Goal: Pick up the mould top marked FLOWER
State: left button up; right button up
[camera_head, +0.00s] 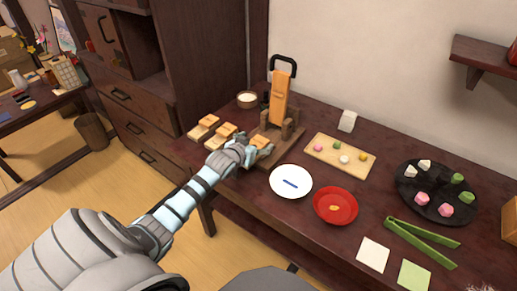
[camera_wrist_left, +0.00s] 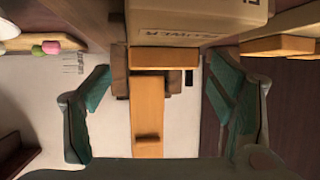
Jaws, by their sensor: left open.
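My left gripper (camera_head: 250,153) is at the row of small wooden moulds on the dark table. In the left wrist view, its two green-grey fingers (camera_wrist_left: 162,75) are spread wide, with nothing held between them. A pale wooden mould block with dark, partly cut-off lettering (camera_wrist_left: 195,28) lies ahead of the fingers; the lettering appears upside down. In the head view, this mould (camera_head: 264,146) is partly hidden by the gripper. Two other moulds, the left one (camera_head: 203,127) and the middle one (camera_head: 221,135), sit to its left. My right gripper is not in view.
A wooden stand with an upright orange plank (camera_head: 280,97) rises just behind the gripper. A white plate (camera_head: 291,171), red dish (camera_head: 335,219), sweets board (camera_head: 320,154), black tray (camera_head: 425,215) and green tongs (camera_head: 420,243) lie to the right. A small bowl (camera_head: 247,100) stands behind the moulds.

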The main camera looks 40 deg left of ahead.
pick_arm(q)
jog(key=shift+w+a+f, duration=0.1)
jog(key=shift+w+f, duration=0.25)
jog(key=shift+w, duration=0.25)
jog(key=shift+s+r, duration=0.1)
jog(key=c, duration=1.3)
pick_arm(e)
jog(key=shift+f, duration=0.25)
